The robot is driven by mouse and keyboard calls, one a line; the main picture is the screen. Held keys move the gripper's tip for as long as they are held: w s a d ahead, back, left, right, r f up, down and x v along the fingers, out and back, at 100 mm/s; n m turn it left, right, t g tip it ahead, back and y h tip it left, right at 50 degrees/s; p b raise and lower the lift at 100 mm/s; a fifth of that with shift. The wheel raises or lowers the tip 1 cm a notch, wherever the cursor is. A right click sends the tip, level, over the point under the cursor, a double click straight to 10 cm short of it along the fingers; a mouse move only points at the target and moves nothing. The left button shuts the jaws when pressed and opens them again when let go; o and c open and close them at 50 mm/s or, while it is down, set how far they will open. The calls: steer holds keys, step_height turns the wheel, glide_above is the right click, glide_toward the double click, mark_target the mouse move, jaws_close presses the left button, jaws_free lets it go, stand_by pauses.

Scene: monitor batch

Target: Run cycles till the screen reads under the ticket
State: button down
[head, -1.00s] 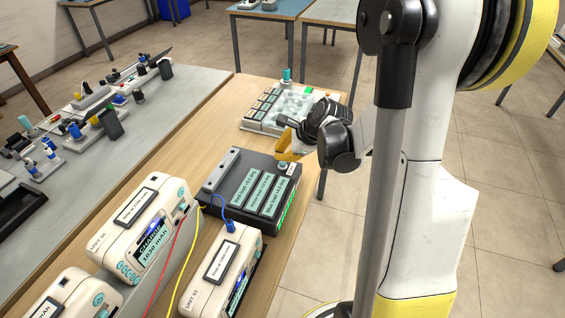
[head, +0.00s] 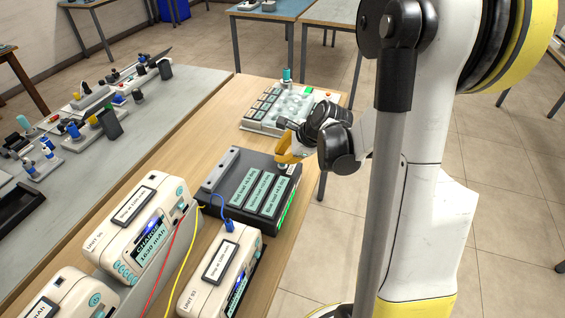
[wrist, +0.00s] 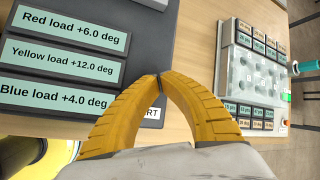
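My gripper (head: 280,160) is over the right end of the dark box (head: 211,172); in the wrist view its yellow fingertips (wrist: 160,76) meet, with nothing seen between them. A round button (head: 283,169) shows just under the fingertips; I cannot tell whether they touch it. A label ending in "ART" is partly hidden by the fingers. The box's panels read Red load +6.0, Yellow load +12.0 and Blue load +4.0 deg. A cream unit (head: 113,228) has a lit screen (head: 152,246) reading "CHARGE" and about 1630 mAh. Its top plate (head: 133,206) has text too small to read.
Another cream unit (head: 202,289) stands beside it, and a third is cut off at lower left. Red, yellow and blue cables run among them. A pale tray with small labels (head: 254,123) sits behind the box. A grey bench (head: 150,112) with small parts is at left.

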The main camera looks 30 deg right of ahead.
steer(key=shift+f+b, duration=0.4)
steer(key=shift+f, duration=0.05)
stand_by(0.3)
steer(key=shift+r, duration=0.15)
steer(key=shift+r+p, duration=0.8)
steer(key=shift+r, duration=0.1)
steer(key=shift+r, duration=0.1)
step_height(320, 180, up, 5)
steer(key=p, duration=0.4)
stand_by(0.5)
